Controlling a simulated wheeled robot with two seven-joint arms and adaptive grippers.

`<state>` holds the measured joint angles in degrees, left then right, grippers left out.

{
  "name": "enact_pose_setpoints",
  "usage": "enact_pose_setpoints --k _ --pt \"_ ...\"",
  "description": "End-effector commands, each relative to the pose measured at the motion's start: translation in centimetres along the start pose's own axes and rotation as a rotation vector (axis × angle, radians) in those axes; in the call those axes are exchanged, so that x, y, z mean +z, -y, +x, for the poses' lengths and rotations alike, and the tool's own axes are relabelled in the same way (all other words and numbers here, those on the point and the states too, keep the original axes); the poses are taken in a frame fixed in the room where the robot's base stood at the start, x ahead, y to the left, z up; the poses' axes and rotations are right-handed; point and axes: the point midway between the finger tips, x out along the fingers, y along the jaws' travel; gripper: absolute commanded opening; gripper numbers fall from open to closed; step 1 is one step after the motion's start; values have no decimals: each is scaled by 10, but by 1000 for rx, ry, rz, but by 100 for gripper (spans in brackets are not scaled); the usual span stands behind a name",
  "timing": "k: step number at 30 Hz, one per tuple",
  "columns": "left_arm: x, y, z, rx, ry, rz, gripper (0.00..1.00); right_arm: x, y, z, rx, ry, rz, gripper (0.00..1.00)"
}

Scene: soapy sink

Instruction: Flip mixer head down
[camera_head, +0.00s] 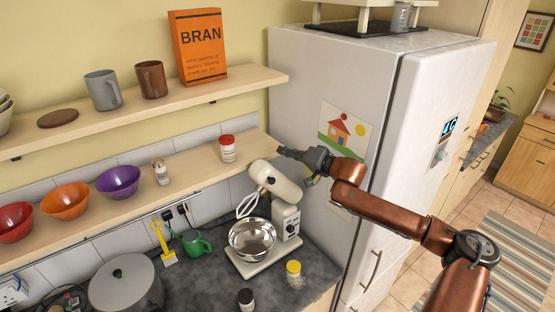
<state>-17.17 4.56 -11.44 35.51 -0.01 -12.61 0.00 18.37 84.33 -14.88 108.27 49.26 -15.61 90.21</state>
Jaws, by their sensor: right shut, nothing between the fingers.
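A cream stand mixer (287,218) stands on the dark counter beside the fridge. Its head (275,184) is tilted up, with the whisk (248,204) hanging from it above a steel bowl (252,239) on the mixer's base. My right gripper (284,151) comes in from the right, in front of the fridge. It is shut and empty, a little above and behind the raised head in the picture; I cannot tell whether it touches the head. My left gripper is not in view.
The white fridge (420,100) stands close on the right. A lower shelf (195,173) holds bowls and jars above the counter. A yellow-lidded jar (293,270), a dark-lidded jar (246,300), a green mug (194,243) and a large pot (125,285) surround the mixer.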

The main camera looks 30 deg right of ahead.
Motion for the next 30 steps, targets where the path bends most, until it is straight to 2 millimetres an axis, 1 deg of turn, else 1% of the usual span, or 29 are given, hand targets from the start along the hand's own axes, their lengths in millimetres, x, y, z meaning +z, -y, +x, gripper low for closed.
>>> enact_pose_setpoints --k 1,3,9,24,28,30 --pt "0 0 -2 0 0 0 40 10 0 2 -2 4 4 0" --pt "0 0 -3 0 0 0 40 20 -1 4 -1 3 3 0" --pt "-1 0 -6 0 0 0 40 36 0 8 -1 1 1 0" --pt "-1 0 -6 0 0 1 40 40 1 10 0 1 -3 0" --pt "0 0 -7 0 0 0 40 48 7 16 -5 9 -19 0" --pt "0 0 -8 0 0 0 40 55 12 22 -6 15 -34 0"
